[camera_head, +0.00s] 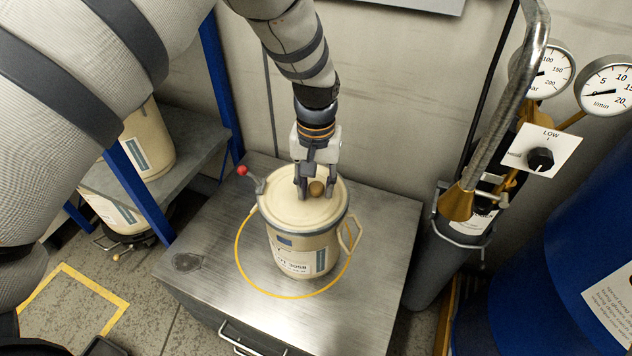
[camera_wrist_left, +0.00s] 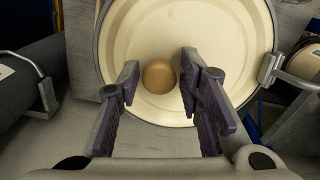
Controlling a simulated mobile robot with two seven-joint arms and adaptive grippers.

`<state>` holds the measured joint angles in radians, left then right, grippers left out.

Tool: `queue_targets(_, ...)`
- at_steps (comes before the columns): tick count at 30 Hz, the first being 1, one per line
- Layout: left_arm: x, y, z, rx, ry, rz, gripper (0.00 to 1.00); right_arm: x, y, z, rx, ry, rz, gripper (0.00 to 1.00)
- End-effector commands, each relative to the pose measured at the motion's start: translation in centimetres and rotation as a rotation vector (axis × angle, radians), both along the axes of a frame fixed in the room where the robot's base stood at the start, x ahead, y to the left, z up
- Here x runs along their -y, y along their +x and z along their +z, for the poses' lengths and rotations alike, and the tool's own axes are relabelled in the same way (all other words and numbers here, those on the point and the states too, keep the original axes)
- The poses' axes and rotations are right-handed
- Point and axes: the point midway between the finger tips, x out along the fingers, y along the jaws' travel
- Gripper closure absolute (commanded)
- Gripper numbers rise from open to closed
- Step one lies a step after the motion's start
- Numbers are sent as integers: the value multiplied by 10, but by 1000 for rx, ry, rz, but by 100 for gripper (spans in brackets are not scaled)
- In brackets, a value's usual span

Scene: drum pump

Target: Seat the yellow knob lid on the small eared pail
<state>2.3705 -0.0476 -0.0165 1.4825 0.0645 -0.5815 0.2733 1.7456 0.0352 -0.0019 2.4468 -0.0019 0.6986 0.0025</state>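The small pail (camera_head: 303,250) is cream with a printed label and stands upright on a metal cabinet. The cream lid (camera_head: 283,208), with a tan-yellow round knob (camera_head: 316,188), lies on the pail's mouth and looks about level. In the left wrist view, the lid (camera_wrist_left: 222,30) lies inside the grey rim, with its knob (camera_wrist_left: 159,75). My left gripper (camera_head: 316,190) points down over the lid. Its fingers (camera_wrist_left: 160,80) stand on either side of the knob, with a visible gap on each side. My right gripper is not in view.
The metal cabinet top (camera_head: 375,270) is clear around the pail. A lever with a red ball (camera_head: 242,170) stands at the pail's left. A yellow loop (camera_head: 240,262) circles its front. Gauges (camera_head: 606,88), a pipe and a blue drum (camera_head: 535,285) stand right.

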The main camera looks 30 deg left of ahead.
Motion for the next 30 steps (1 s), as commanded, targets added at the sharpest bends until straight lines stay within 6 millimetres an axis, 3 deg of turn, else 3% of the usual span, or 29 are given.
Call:
queue_targets(5,0,0,2,1,0,0,67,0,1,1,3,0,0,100)
queue_targets(30,0,0,92,6,0,0,67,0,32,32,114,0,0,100)
